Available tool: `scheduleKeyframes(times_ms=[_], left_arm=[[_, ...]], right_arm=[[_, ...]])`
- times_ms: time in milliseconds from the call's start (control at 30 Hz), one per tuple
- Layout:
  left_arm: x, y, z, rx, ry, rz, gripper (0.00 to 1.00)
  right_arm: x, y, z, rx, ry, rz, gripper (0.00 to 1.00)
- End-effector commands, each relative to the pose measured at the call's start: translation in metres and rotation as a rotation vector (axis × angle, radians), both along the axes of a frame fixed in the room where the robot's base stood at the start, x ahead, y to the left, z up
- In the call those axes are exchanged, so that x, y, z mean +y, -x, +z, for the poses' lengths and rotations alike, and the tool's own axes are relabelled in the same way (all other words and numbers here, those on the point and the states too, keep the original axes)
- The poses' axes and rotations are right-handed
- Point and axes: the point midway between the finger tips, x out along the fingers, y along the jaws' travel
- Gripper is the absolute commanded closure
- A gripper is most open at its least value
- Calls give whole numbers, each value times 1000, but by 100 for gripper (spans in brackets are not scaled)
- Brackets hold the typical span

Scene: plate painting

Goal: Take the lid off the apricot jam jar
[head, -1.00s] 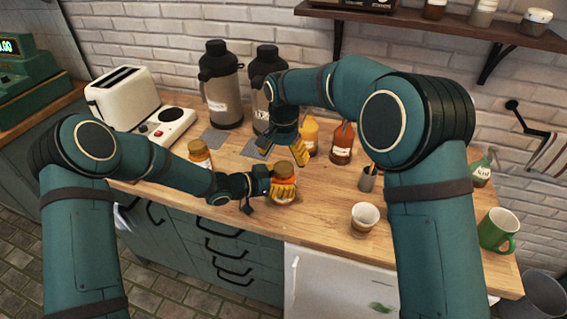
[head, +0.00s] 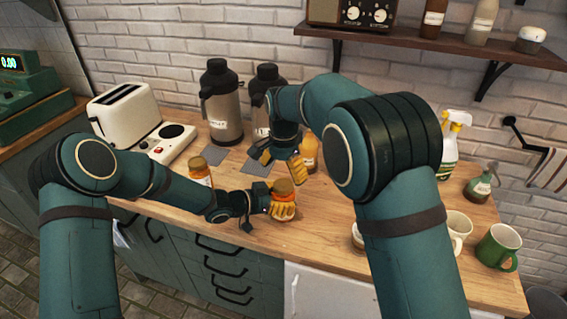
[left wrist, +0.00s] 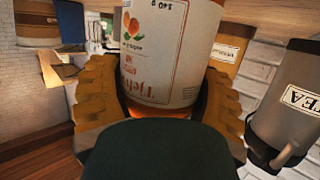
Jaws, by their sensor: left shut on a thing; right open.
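The apricot jam jar (head: 281,198) has an orange-brown lid (head: 284,187) that is on it. My left gripper (head: 283,210) is shut around the jar's body from the left, near the counter's front edge. In the left wrist view the jar (left wrist: 165,60) sits between the yellow fingers, its fruit label upside down; the lid is out of that picture. I cannot tell whether the jar touches the counter. My right gripper (head: 283,162) is open and empty, with its yellow fingers spread just above and behind the lid.
Another lidded jar (head: 199,174) stands left on the wooden counter (head: 320,235). Flasks (head: 221,110), a toaster (head: 125,112) and an orange bottle (head: 308,150) stand behind. A cup (head: 357,238), partly behind my right arm, and a green mug (head: 497,248) are to the right.

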Motion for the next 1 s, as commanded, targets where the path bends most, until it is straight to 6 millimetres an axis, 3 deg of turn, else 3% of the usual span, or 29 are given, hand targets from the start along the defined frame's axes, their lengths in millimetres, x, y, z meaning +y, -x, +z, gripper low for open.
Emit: scheduleKeyframes(times_ms=[300,700,900,1000], left_arm=[[0,0,0,-1,0,0,100],[0,0,0,-1,0,0,100],[0,0,0,-1,0,0,100],[0,0,0,-1,0,0,100]], right_arm=[[0,0,-40,1,0,0,13],[0,0,-46,1,-1,0,14],[0,0,-45,0,0,1,84],[0,0,-45,0,0,1,88]])
